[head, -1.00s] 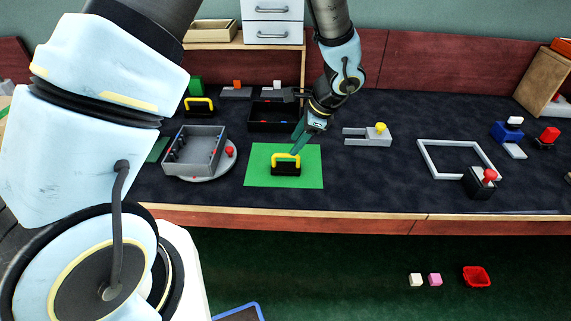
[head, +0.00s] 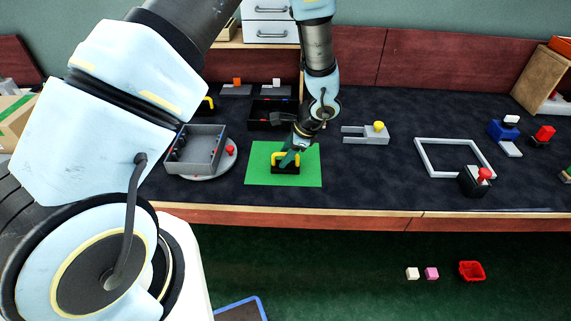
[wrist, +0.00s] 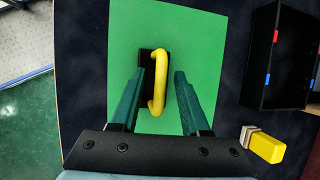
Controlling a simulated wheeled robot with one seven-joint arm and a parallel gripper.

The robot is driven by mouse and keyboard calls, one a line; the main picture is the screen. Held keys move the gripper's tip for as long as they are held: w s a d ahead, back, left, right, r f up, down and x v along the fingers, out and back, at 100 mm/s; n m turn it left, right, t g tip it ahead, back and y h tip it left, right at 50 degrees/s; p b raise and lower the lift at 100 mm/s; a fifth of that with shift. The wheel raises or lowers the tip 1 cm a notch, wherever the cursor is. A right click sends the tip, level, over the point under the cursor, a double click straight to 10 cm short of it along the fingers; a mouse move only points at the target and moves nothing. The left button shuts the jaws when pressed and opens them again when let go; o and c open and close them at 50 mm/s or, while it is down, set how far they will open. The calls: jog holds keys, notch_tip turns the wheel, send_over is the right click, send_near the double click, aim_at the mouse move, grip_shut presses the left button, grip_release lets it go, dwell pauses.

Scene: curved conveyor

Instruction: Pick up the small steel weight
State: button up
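A black block with a yellow handle (head: 285,169) stands on a green mat (head: 255,177); I take it to be the small steel weight. In the wrist view its yellow handle (wrist: 163,75) shows clearly, with part of the black base beneath. My gripper (head: 289,158) is just above it, pointing down. In the wrist view my gripper (wrist: 161,76) is open, one green finger on each side of the handle.
A grey tray (head: 170,164) on a round plate is left of the mat. A black tray (head: 259,124) is behind. A grey fixture with a yellow knob (head: 378,126) is right, then a grey frame (head: 417,163). The table's front edge (head: 350,209) is close to the mat.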

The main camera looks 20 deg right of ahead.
grip_shut()
dwell(1.2)
